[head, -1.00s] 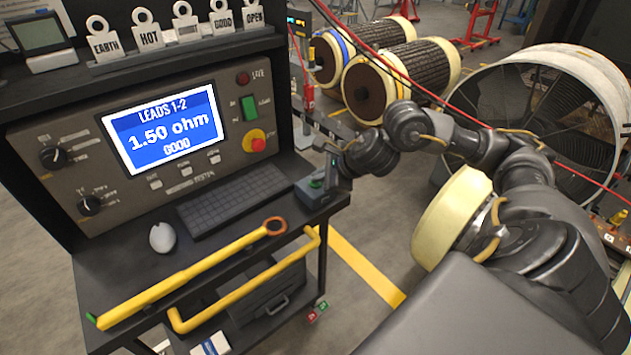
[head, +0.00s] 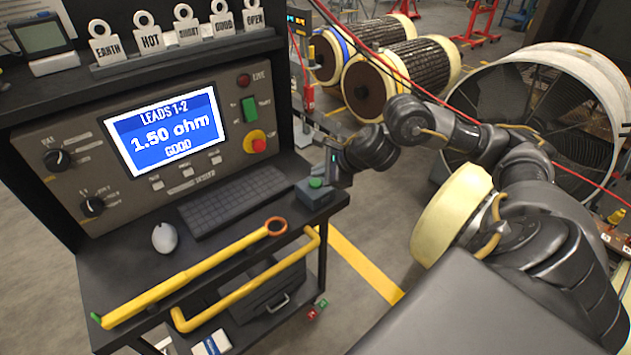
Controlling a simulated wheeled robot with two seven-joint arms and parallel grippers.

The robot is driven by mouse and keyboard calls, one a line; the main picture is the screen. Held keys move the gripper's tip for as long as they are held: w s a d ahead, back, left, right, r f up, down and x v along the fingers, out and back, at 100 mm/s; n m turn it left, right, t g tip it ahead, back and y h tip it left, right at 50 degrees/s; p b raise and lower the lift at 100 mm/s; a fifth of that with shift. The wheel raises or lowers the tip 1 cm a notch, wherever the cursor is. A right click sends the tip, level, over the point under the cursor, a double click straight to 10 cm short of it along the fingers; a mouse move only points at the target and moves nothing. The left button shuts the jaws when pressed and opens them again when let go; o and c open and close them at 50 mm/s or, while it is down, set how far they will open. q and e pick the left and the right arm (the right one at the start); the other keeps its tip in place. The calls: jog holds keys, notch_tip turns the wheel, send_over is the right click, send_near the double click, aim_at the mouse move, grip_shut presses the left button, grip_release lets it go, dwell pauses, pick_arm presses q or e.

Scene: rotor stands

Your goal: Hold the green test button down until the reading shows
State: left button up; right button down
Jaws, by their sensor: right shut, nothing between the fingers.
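The green test button (head: 316,183) sits on a small dark box (head: 313,195) at the right end of the bench, and its green top shows clear. My right gripper (head: 329,176) is shut and empty, pointing down just right of and behind the button. It looks slightly apart from the button, though the small gap is hard to judge. The screen (head: 164,129) reads "LEADS 1-2, 1.50 ohm, GOOD" on blue. My left gripper is not in view.
A keyboard (head: 235,202) and a mouse (head: 164,237) lie on the bench left of the box. A yellow tool with an orange ring (head: 187,281) lies along the front edge. Tags (head: 188,34) stand on the top shelf. Rotors (head: 392,80) and a large fan (head: 545,115) stand beyond my right arm.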

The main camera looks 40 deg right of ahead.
aim_at(319, 184)
notch_tip(319, 184, up, 3)
jog(key=shift+f+p, duration=0.1)
jog(key=shift+p, duration=0.9)
jog(key=shift+r+p, duration=0.65)
jog(key=shift+r, duration=0.4)
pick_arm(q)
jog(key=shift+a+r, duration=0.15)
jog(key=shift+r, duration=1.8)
